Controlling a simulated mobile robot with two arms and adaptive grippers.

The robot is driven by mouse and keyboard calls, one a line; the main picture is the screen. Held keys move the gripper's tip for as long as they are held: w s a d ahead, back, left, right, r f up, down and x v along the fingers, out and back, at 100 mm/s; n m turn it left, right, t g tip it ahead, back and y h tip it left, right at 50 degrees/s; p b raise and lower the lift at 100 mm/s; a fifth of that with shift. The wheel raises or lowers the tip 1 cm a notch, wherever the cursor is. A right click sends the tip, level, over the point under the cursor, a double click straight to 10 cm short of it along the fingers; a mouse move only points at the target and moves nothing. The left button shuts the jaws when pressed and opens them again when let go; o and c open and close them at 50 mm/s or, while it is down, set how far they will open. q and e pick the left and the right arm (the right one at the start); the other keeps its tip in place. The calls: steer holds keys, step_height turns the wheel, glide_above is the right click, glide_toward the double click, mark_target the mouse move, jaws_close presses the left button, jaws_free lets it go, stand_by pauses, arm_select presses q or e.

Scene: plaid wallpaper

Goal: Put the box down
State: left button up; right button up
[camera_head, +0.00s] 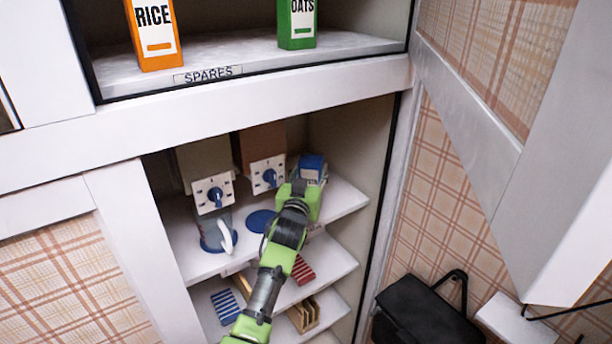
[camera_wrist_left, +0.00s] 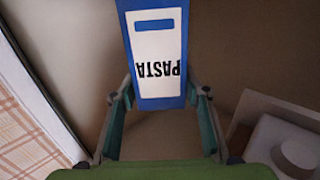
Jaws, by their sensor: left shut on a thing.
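The box is a blue carton (camera_head: 312,164) at the back right of the cupboard's upper lower-bay shelf (camera_head: 345,200). In the left wrist view the blue box (camera_wrist_left: 157,50) shows a white label reading PASTA, upside down. My left gripper (camera_head: 303,186) is shut on it, with one finger at each side of its near end. My arm hides the box's lower part in the head view, so I cannot tell whether it touches the shelf. My right gripper is not in view.
An orange RICE box (camera_head: 153,35) and a green OATS box (camera_head: 297,24) stand on the SPARES shelf (camera_head: 235,60). The right cupboard wall is close.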

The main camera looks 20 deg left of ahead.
arm_select(q)
steer(key=shift+s+d+f+b, duration=0.75)
steer(key=shift+f+b, duration=0.2)
steer(key=shift+b, duration=0.1)
steer(key=shift+w+a, duration=0.15)
steer(key=shift+w+a+f, duration=0.2)
steer(key=o, duration=1.4)
steer(key=shift+f, duration=0.1)
steer(key=shift+s, duration=0.45)
steer(key=b, duration=0.2)
glide_toward(312, 181)
steer(key=s, duration=0.2)
steer(key=shift+d, duration=0.1)
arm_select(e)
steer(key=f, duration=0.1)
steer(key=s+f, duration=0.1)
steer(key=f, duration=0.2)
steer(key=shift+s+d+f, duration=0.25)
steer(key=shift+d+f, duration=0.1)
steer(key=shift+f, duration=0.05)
